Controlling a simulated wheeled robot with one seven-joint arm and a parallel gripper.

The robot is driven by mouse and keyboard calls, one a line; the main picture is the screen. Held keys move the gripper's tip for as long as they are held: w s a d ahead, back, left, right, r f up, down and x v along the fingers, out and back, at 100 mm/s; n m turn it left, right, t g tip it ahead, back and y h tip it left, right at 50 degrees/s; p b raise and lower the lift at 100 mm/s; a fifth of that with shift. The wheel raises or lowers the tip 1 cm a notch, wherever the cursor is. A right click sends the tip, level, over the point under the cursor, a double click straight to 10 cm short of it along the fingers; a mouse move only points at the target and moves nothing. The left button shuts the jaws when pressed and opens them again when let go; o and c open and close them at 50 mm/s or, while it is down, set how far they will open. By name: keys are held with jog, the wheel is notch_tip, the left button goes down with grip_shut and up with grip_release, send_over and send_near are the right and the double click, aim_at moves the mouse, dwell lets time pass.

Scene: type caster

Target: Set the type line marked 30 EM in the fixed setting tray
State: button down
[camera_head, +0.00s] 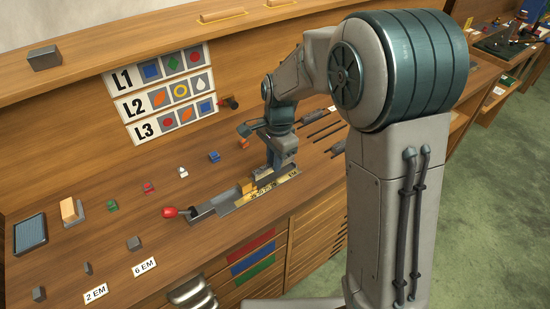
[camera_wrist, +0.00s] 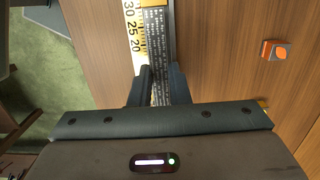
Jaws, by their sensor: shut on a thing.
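The fixed setting tray (camera_head: 229,205) is a long metal channel with a red knob (camera_head: 170,212) at its left end and a yellow scale (camera_head: 262,191) along its front edge. In the wrist view the scale (camera_wrist: 133,27) shows 30, 25 and 20. My gripper (camera_head: 268,176) is low over the right part of the tray. In the wrist view my gripper (camera_wrist: 161,88) is shut on a dark type line (camera_wrist: 157,35) with rows of raised characters. The line runs alongside the scale. Its 30 EM mark is not readable, and I cannot tell whether it touches the tray floor.
A yellow block (camera_head: 246,187) stands in the tray left of my gripper. Small coloured pieces, including a blue one (camera_head: 214,157), stand behind it. Dark rods (camera_head: 318,125) lie to the right. A sign (camera_head: 163,92) with rows L1 to L3 stands behind. Labels (camera_head: 96,293) lie front left.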

jog(key=shift+f, duration=0.1)
jog(key=shift+f+b, duration=0.35)
jog(key=shift+f, duration=0.05)
jog(key=shift+f, duration=0.15)
jog(key=c, duration=1.4)
grip_release()
jog(key=shift+o, duration=0.2)
